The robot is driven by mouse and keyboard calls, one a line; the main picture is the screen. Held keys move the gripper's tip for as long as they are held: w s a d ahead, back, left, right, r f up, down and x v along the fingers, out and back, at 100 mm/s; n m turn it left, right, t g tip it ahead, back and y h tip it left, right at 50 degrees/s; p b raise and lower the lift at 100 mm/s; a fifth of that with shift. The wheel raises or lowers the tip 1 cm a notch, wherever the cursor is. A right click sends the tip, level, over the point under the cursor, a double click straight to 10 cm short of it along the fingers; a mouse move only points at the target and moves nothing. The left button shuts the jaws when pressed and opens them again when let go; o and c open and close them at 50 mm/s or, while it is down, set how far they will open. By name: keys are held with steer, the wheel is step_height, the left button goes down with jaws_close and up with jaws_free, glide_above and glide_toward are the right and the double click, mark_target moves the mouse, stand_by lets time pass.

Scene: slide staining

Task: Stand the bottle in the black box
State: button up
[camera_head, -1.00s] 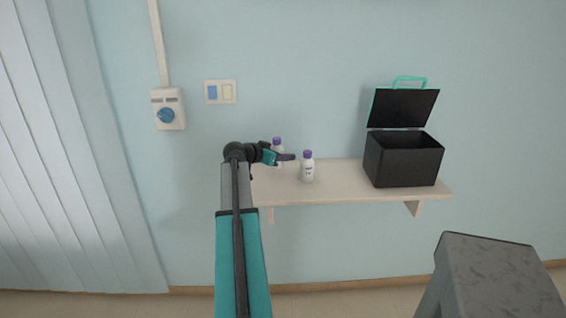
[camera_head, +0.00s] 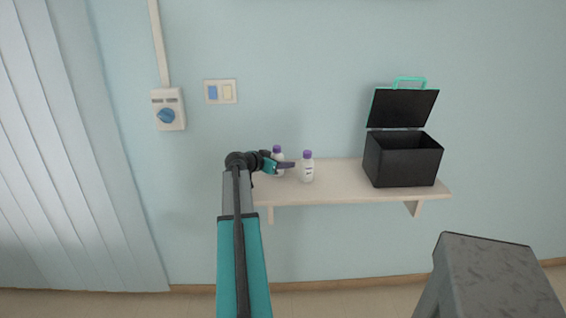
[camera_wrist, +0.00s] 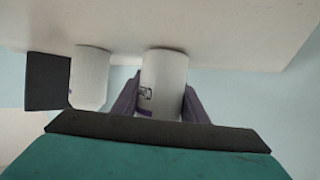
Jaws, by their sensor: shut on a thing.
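Two white bottles with purple caps are on the wooden shelf (camera_head: 345,190). My gripper (camera_head: 284,165) is shut on the left bottle (camera_head: 277,154), with one dark finger across its front. In the wrist view my gripper (camera_wrist: 160,100) has a finger on each side of that bottle (camera_wrist: 164,72), and its cap end is hidden. I cannot tell whether its base touches the shelf. The other bottle (camera_head: 307,170) stands upright just to the right; it shows at left in the wrist view (camera_wrist: 90,75). The black box (camera_head: 403,164) stands open at the shelf's right end.
The box lid (camera_head: 402,107), with a green handle, is raised at the back. The shelf between the right bottle and the box is clear. A grey block-like surface (camera_head: 490,275) is at the lower right. A switch plate (camera_head: 220,91) and blue-knobbed wall unit (camera_head: 168,110) are on the wall.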

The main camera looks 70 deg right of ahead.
steer(key=shift+f, duration=0.15)
steer(key=o, duration=1.1)
steer(key=shift+r, duration=0.2)
steer(key=shift+w+a, duration=0.15)
steer(key=shift+a, duration=0.1)
steer(key=b+v, duration=0.2)
steer(key=v, duration=0.9)
steer(key=shift+a+r, duration=0.15)
steer(key=shift+r, duration=0.05)
